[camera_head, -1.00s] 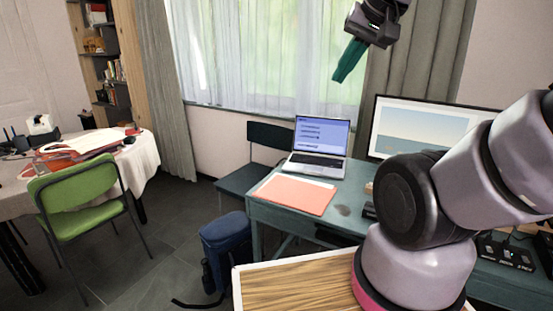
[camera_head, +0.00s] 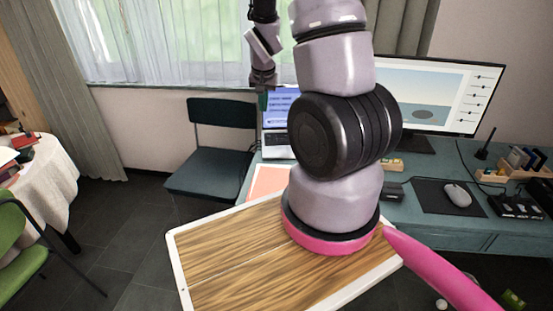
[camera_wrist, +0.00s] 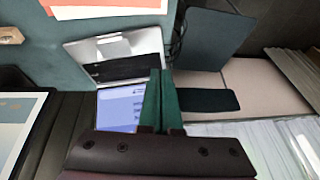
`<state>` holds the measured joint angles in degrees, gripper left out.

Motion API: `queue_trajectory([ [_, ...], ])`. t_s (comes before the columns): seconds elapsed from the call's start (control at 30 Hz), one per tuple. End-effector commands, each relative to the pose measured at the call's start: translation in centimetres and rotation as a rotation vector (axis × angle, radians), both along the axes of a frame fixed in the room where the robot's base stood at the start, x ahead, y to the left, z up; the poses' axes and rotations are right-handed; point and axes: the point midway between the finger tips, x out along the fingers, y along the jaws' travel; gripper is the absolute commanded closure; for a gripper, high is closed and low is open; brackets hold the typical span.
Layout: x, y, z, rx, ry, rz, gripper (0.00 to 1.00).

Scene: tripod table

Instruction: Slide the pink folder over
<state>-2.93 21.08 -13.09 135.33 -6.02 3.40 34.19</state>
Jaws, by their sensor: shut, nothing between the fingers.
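The pink folder (camera_head: 268,179) lies flat on the teal desk, in front of the laptop. In the head view my arm hides its right part. In the wrist view only an edge of the folder (camera_wrist: 120,3) shows at the top, with a white strip along it. My gripper (camera_head: 263,102) points down with its teal fingers, in front of the laptop's left side in the head view. In the wrist view its fingers (camera_wrist: 161,82) are together and empty, apart from the folder, with the laptop behind them.
The open laptop (camera_head: 280,112) stands behind the folder. A monitor (camera_head: 440,100), a mouse (camera_head: 458,194) and wooden organisers (camera_head: 525,160) are to the right. A dark chair (camera_head: 212,165) stands left of the desk. The wooden board (camera_head: 225,250) is at the front.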

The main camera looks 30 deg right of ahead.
Motion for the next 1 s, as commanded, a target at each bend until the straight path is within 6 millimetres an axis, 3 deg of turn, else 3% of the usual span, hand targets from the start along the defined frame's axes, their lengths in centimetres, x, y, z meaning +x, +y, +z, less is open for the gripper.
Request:
queue_trajectory([
  [0.03,0.0,-0.7,-3.0,-0.015,0.027,-0.006,1.00],
  [0.1,0.0,-1.6,-6.1,-0.030,0.045,-0.013,1.00],
  [0.3,-0.7,-3.2,-12.6,-0.058,0.078,-0.016,1.00],
  [0.67,-0.7,-4.3,-16.8,-0.067,0.090,-0.015,1.00],
  [1.0,0.8,-5.4,-22.3,-0.066,0.089,-0.015,1.00],
])
